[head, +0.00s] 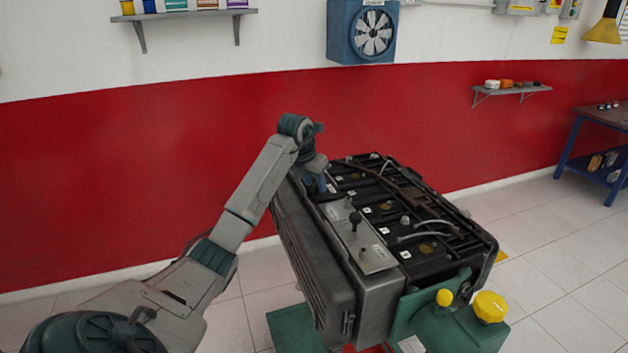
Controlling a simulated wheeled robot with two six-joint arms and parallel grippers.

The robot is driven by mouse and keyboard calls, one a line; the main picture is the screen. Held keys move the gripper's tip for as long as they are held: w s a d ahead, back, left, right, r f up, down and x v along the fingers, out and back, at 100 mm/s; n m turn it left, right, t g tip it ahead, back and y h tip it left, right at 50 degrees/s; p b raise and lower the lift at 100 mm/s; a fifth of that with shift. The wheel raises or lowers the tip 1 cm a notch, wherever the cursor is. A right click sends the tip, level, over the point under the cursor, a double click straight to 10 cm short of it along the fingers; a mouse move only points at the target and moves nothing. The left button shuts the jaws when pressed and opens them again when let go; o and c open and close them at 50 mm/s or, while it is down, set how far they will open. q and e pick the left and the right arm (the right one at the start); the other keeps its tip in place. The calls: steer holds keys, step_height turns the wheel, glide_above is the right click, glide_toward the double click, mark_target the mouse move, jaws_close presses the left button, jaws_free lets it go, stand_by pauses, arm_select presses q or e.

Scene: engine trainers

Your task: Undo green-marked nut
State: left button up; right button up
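The engine trainer (318,265) is a dark block on a green stand, with a light grey plate (374,262) along its top left side. A dark knob-like fastener (355,218) stands up on the plate, and a smaller stud or nut shows nearer the plate's front end. I cannot make out a green mark on any nut. My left gripper (322,186) points down at the far left corner of the engine top, close to the plate's far end. Its fingers are small and partly hidden, so I cannot tell if they are open or touching anything. My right gripper is out of view.
Yellow caps (490,307) stand at the engine's near right end, and thin grey pipes cross its top. A blue workbench (590,150) is at the far right. A small shelf (510,91) hangs on the red wall. The tiled floor right of the engine is clear.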

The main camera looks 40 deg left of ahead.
arm_select(q)
jaws_close()
steer(key=shift+n, duration=0.3)
steer(key=n+y, duration=0.1)
steer(key=n, duration=0.2)
steer(key=shift+d, duration=0.2)
steer(key=shift+w+n+g+y+p, duration=0.1)
steer(key=shift+n+g+y+p, duration=0.4)
steer(key=shift+n, duration=0.8)
jaws_free()
